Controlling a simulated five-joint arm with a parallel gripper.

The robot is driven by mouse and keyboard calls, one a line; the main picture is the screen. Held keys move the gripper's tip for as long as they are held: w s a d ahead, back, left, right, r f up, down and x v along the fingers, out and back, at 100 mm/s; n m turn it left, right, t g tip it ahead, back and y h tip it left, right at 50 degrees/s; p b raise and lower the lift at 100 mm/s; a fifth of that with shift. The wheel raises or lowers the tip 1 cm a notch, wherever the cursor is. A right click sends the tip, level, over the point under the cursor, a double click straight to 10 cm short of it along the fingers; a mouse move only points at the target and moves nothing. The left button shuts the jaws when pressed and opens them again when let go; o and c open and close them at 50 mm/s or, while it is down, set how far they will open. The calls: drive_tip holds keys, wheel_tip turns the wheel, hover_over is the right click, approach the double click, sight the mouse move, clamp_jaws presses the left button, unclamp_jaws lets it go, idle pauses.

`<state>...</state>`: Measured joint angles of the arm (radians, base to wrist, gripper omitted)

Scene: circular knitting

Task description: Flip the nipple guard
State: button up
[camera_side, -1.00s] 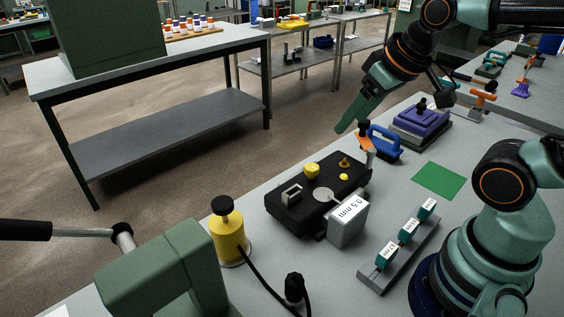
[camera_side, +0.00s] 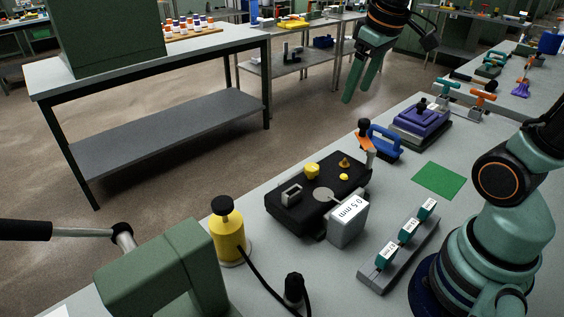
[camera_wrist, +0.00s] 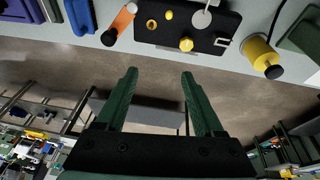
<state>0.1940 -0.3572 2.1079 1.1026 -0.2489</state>
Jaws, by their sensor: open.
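A black fixture block (camera_side: 300,212) lies on the grey bench, with a small metal bracket (camera_side: 291,194), a pale disc (camera_side: 324,194) and small yellow parts (camera_side: 311,171) on top. An orange-handled lever (camera_side: 364,143) stands at its far right corner. I cannot tell which part is the nipple guard. My gripper (camera_side: 358,94) is open and empty, high beyond the fixture and past the bench's far edge. In the wrist view, its fingers (camera_wrist: 160,73) are spread over the floor, with the fixture (camera_wrist: 170,35) above them in the picture.
A 0.5 mm gauge block (camera_side: 347,219) stands against the fixture's front. A yellow bottle (camera_side: 229,237) is left of it; a blue handle (camera_side: 384,143) and purple device (camera_side: 420,124) are behind right. A gauge rack (camera_side: 400,250) lies in front. The green patch (camera_side: 439,179) is bare.

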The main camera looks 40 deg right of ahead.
sight(365, 120)
drive_tip(key=w+d+f+n+g, duration=0.1)
drive_tip(key=w+d+g, duration=0.25)
drive_tip(key=d, duration=0.85)
drive_tip(key=shift+y, duration=0.3)
drive_tip(key=f, duration=1.2)
drive_tip(key=shift+w+d+f, duration=0.1)
drive_tip(key=shift+w+d, duration=0.05)
drive_tip(key=shift+w, duration=0.2)
clamp_jaws()
